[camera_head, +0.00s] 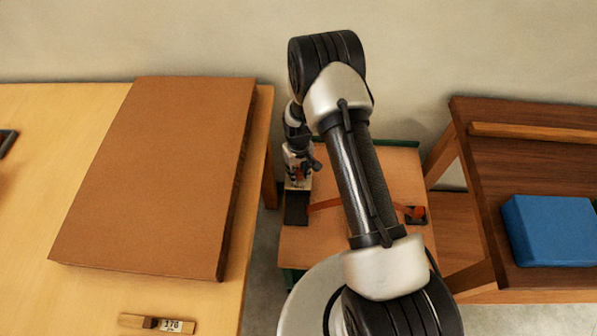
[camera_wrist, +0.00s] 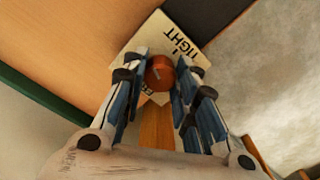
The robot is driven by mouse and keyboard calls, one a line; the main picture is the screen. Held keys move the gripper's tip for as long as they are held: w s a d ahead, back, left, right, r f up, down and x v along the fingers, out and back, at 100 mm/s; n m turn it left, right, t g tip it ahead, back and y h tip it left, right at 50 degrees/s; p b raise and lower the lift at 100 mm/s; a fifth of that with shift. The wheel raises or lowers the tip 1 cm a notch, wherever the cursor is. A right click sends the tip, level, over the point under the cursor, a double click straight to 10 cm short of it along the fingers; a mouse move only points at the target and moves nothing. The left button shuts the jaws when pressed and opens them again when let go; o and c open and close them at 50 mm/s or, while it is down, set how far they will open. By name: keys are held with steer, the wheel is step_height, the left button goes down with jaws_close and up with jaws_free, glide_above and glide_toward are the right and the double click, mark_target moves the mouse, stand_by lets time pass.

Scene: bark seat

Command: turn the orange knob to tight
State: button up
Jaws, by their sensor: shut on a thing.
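The orange knob (camera_wrist: 160,74) shows in the wrist view, round, with a short pale mark on its face. My gripper (camera_wrist: 161,70) is shut on it, one finger on each side. A cream label plate (camera_wrist: 156,38) lies behind the knob. The word TIGHT reads on its upper right part, and another word, partly covered, lies near the knob's lower left. In the head view my gripper (camera_head: 298,172) is at the left side of the low orange-brown bench (camera_head: 400,170). The knob cannot be made out clearly there.
An orange strap (camera_head: 325,204) crosses the bench, partly behind my arm. A light wood table (camera_head: 95,110) with a large brown board (camera_head: 160,170) stands left. A dark wood table (camera_head: 490,160) with a blue block (camera_head: 545,230) stands right.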

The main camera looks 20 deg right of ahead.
mark_target(298, 172)
steer(key=m, duration=0.6)
steer(key=shift+m+b, duration=0.3)
steer(key=shift+b, duration=0.05)
steer(key=m, duration=0.6)
steer(key=shift+m, duration=0.3)
steer(key=o, duration=1)
steer(key=shift+o, duration=0.2)
step_height(298, 172, up, 12)
stand_by(0.3)
